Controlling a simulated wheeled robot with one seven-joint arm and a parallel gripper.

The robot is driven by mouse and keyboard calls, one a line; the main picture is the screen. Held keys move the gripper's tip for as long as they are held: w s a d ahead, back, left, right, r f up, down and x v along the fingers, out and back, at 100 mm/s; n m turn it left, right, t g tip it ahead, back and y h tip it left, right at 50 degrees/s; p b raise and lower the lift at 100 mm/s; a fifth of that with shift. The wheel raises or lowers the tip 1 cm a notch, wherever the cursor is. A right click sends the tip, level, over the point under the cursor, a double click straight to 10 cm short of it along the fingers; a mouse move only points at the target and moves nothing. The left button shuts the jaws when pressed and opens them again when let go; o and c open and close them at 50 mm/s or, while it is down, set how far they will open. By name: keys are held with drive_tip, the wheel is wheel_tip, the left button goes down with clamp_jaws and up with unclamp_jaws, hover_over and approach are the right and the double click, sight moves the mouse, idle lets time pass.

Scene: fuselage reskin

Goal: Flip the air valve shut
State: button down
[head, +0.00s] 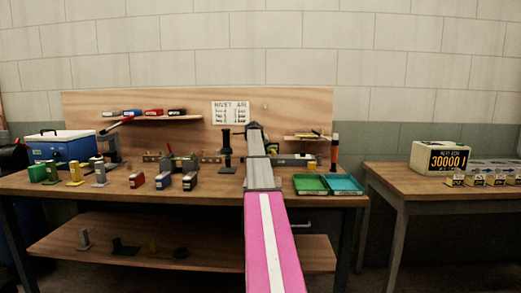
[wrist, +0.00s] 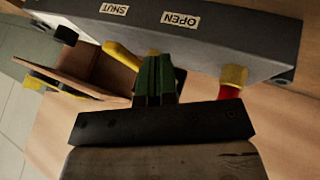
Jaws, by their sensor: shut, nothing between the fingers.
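The air valve is on a grey block (wrist: 225,38) with SHUT (wrist: 114,10) and OPEN (wrist: 181,20) labels, seen upside down across the top of the wrist view. A yellow lever (wrist: 122,56) sticks out below the block, left of my fingers. My gripper (wrist: 157,62) is shut and empty, its dark green fingertips close under the block, between the lever and a yellow fitting with a red part (wrist: 232,85). Contact with the lever cannot be told. In the head view my arm hides the fingertips; a grey block (head: 296,160) shows to its right.
On the bench (head: 115,190), a green tray (head: 310,184) and a teal tray (head: 344,184) stand right of my arm. Several small coloured tools stand to the left, beside a blue cooler (head: 62,147). A black upright post (head: 226,148) stands just left of my arm.

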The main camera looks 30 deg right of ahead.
drive_tip(key=shift+s+d, duration=0.3)
drive_tip(key=shift+d, duration=0.6)
